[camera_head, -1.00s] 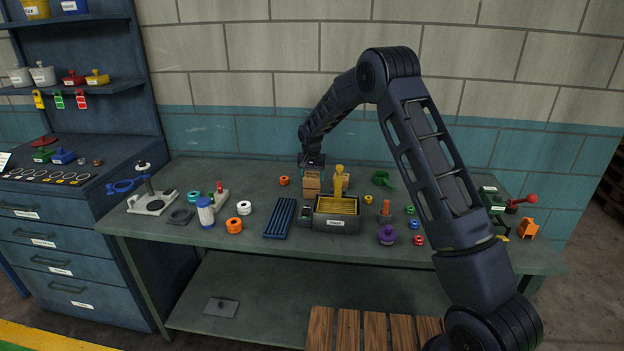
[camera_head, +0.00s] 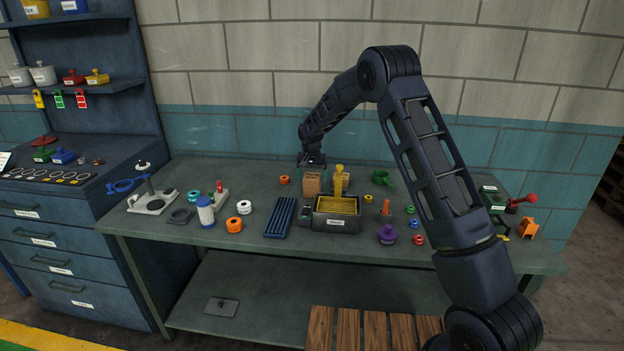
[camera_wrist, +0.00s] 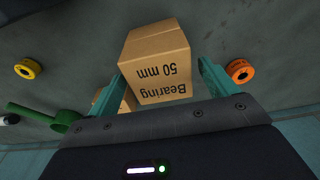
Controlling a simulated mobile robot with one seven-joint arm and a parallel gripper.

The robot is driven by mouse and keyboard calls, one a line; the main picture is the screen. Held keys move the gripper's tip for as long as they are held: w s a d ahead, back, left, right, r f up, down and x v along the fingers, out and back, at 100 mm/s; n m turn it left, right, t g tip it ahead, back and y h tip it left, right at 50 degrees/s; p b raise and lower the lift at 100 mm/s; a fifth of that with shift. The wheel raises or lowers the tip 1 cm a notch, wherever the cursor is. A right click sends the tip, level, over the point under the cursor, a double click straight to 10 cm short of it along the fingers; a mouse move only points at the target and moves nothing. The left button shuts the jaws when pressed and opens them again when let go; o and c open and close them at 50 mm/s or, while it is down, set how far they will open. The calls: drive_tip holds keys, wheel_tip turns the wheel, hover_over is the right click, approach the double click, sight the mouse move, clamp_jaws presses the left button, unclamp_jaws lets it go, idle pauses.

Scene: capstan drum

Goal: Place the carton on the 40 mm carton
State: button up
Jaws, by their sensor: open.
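A brown carton (camera_head: 312,183) stands on the bench behind the yellow-filled bin. In the wrist view the same carton (camera_wrist: 158,62) reads "Bearing 50 mm" and sits between the two teal fingers of my gripper (camera_wrist: 158,82). The gripper (camera_head: 312,169) is open, with a finger on either side of the carton; I cannot tell whether they touch it. A second carton (camera_head: 345,180) stands just right of the first, partly hidden by a yellow post; its corner (camera_wrist: 127,101) shows in the wrist view beside the first carton. Its label is not readable.
A dark bin (camera_head: 337,222) with yellow contents stands in front of the cartons, a yellow post (camera_head: 339,181) close to them. An orange ring (camera_head: 284,180) lies left and a green part (camera_head: 382,178) right. A blue ribbed tray (camera_head: 280,217) lies front left.

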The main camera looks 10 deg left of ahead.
sight(312, 178)
wheel_tip(312, 178, up, 11)
drive_tip(key=s, duration=0.2)
drive_tip(key=s+d+r, duration=0.6)
drive_tip(key=d, duration=0.4)
drive_tip(key=s+d+r+t, duration=0.1)
drive_tip(key=s+d+r, duration=0.4)
drive_tip(key=d+r, duration=0.3)
drive_tip(key=s+d+r, duration=0.5)
drive_tip(key=s+d, duration=0.1)
drive_tip(key=d, duration=0.5)
drive_tip(key=s+d+f, duration=0.1)
drive_tip(key=s+d, duration=0.3)
drive_tip(key=s, duration=0.5)
drive_tip(key=s+d+f+t, duration=0.1)
drive_tip(key=s+d, duration=0.4)
drive_tip(key=s, duration=0.4)
drive_tip(key=s+d+f, duration=0.1)
drive_tip(key=s+d, duration=0.4)
drive_tip(key=s, duration=0.4)
drive_tip(key=shift+s+t, duration=0.25)
drive_tip(key=shift+t, duration=0.15)
